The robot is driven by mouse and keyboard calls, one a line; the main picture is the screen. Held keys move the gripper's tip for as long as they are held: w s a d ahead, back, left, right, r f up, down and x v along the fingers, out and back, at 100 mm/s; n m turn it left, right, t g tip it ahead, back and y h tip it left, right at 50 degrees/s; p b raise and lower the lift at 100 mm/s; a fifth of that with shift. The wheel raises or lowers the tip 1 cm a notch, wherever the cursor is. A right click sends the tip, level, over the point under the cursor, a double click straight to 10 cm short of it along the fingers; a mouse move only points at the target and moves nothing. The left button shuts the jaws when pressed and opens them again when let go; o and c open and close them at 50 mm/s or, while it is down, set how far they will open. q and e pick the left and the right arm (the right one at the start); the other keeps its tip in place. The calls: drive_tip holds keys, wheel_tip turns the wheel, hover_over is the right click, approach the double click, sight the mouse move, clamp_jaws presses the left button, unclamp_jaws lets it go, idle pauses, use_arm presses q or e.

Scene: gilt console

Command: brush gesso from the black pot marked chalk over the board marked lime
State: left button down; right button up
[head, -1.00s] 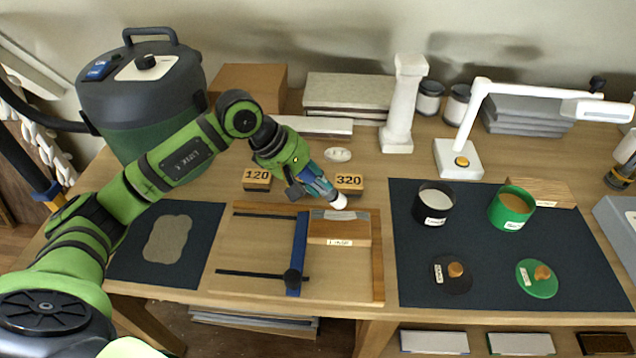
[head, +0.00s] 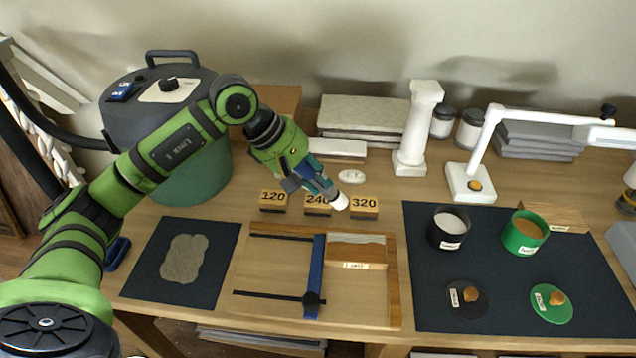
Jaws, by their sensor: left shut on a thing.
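My left gripper (head: 316,186) is shut on a brush with a white tip (head: 340,202). The brush tip shows just beyond the board, in front of the number blocks, and touches nothing I can make out. The board marked lime (head: 350,253) lies in a wooden frame beside a blue clamp bar (head: 316,275). A pale grey strip (head: 365,239) runs along its far edge; the rest is bare wood. The black pot (head: 449,236), label apparently chalk, stands open with white gesso in it, right of the board. My right gripper is out of view.
A green pot (head: 525,238) with tan contents stands right of the black pot on a dark mat (head: 420,300). A black lid (head: 453,299) and green lid (head: 546,308) lie in front. Number blocks (head: 273,201), a white column (head: 416,130) and a lamp (head: 470,180) stand behind.

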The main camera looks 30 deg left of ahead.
use_arm(q)
drive_tip(key=shift+d+r, duration=0.1)
drive_tip(key=shift+r, duration=0.85)
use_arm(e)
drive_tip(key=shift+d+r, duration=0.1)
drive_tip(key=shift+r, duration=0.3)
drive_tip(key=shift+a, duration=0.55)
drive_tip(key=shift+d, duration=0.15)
use_arm(q)
drive_tip(key=shift+p, duration=0.3)
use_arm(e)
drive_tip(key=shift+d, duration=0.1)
